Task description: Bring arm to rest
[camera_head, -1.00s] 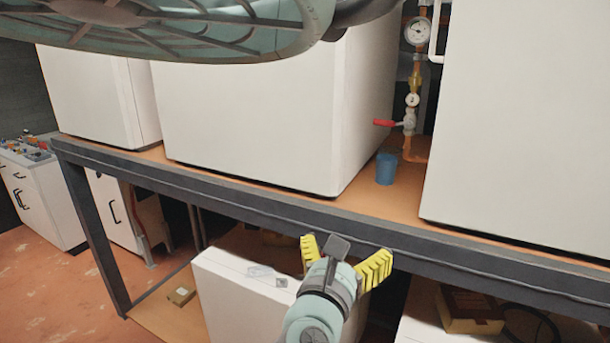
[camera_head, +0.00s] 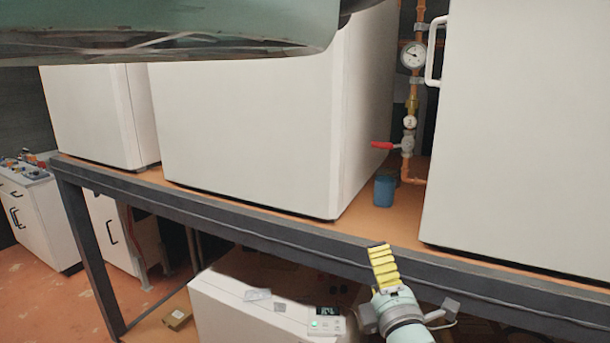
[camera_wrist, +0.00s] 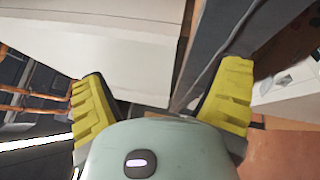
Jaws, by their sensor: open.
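My gripper (camera_head: 381,266) shows at the lower right of the head view, in front of the dark front beam of the shelf. One yellow ridged finger points up; the other is hidden or turned out of sight there. In the wrist view my gripper (camera_wrist: 165,100) shows both yellow fingers spread wide apart with nothing between them. Beyond the fingers are a white cabinet side and the dark beam.
The shelf beam (camera_head: 230,229) runs across close behind my gripper. White cabinets (camera_head: 250,130) stand on the shelf, with a blue cup (camera_head: 384,191) and a red-handled valve (camera_head: 384,146) between two of them. A white unit (camera_head: 240,305) stands below.

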